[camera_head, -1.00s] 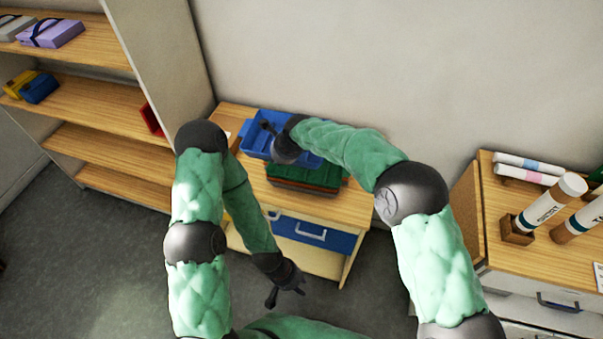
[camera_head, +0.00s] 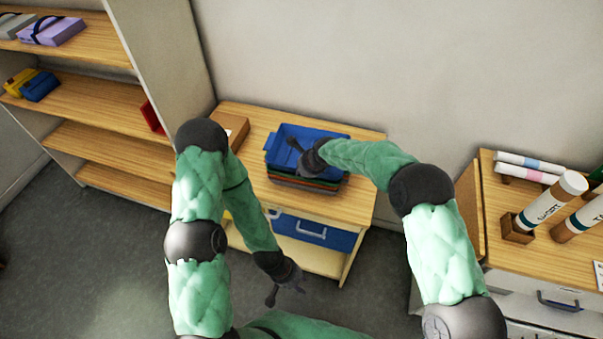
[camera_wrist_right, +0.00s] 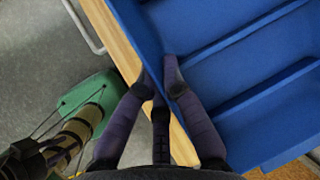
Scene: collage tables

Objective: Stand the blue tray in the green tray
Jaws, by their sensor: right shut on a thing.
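The blue tray (camera_head: 335,158) is over a stack of trays on the low wooden cabinet. The green tray (camera_head: 338,180) shows as a thin edge under it; its inside is hidden. I cannot tell whether the blue tray rests in it or hovers just above. My right gripper (camera_head: 295,147) is shut on the blue tray's wall. In the right wrist view the fingers (camera_wrist_right: 172,88) pinch that wall, and the blue tray (camera_wrist_right: 225,75) shows its inner dividers. My left gripper (camera_head: 286,296) is open and empty, low in front of the cabinet.
Orange and grey tray edges show lower in the stack. A brown box (camera_head: 232,127) sits on the cabinet top (camera_head: 358,200) at left. A shelf unit (camera_head: 90,90) stands at left. Another cabinet (camera_head: 545,255) with tubes (camera_head: 548,203) stands at right. The wall is behind.

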